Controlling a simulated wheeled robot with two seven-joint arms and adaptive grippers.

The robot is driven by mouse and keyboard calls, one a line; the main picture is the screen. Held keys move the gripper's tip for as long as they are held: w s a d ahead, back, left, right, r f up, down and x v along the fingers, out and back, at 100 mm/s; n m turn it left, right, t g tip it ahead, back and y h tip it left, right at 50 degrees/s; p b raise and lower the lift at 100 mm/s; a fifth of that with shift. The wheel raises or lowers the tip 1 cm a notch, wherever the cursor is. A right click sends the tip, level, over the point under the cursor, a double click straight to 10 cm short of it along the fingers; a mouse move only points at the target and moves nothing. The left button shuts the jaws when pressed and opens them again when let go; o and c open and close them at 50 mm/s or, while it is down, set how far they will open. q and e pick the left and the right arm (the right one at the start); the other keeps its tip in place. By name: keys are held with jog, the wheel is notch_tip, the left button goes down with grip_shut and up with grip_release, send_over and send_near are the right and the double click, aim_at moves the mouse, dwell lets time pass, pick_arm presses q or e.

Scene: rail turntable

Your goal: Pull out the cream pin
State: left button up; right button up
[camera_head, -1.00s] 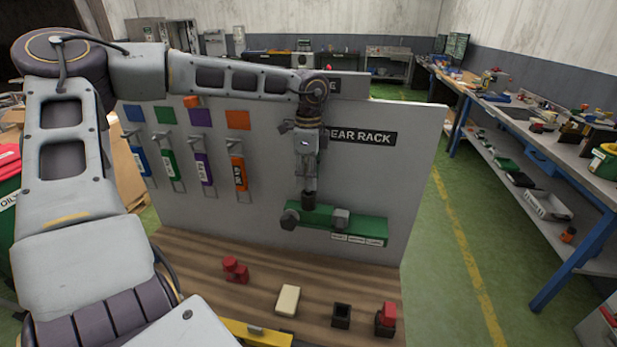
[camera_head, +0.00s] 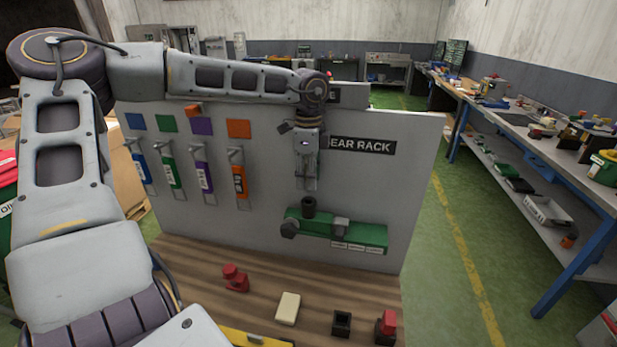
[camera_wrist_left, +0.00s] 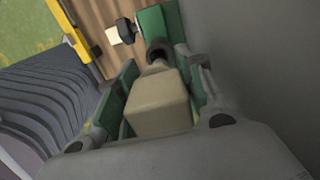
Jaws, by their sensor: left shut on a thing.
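The cream pin (camera_wrist_left: 158,104) shows in the left wrist view as a blocky cream piece between the fingers of my left gripper (camera_head: 307,186). The gripper is shut on it, pointing down in front of the grey panel. Just below it in the head view is a dark round socket (camera_head: 308,207) on the green rack (camera_head: 365,236). The socket also shows beyond the pin in the left wrist view (camera_wrist_left: 159,51). Whether the pin's lower end is still in the socket is hidden. My right gripper is not in view.
The grey upright panel (camera_head: 260,215) stands close behind the gripper, with several coloured handled tools on its left side. On the wooden bench (camera_head: 200,262) below are a red part (camera_head: 236,279), a cream block (camera_head: 288,308) and dark holders (camera_head: 341,323).

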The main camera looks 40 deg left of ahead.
aim_at(308, 158)
pick_arm(q)
jog(key=shift+r, duration=0.5)
jog(key=shift+r+p, duration=0.5)
jog(key=shift+r, duration=0.7)
jog(key=shift+r+p, duration=0.55)
jog(key=shift+r, duration=0.25)
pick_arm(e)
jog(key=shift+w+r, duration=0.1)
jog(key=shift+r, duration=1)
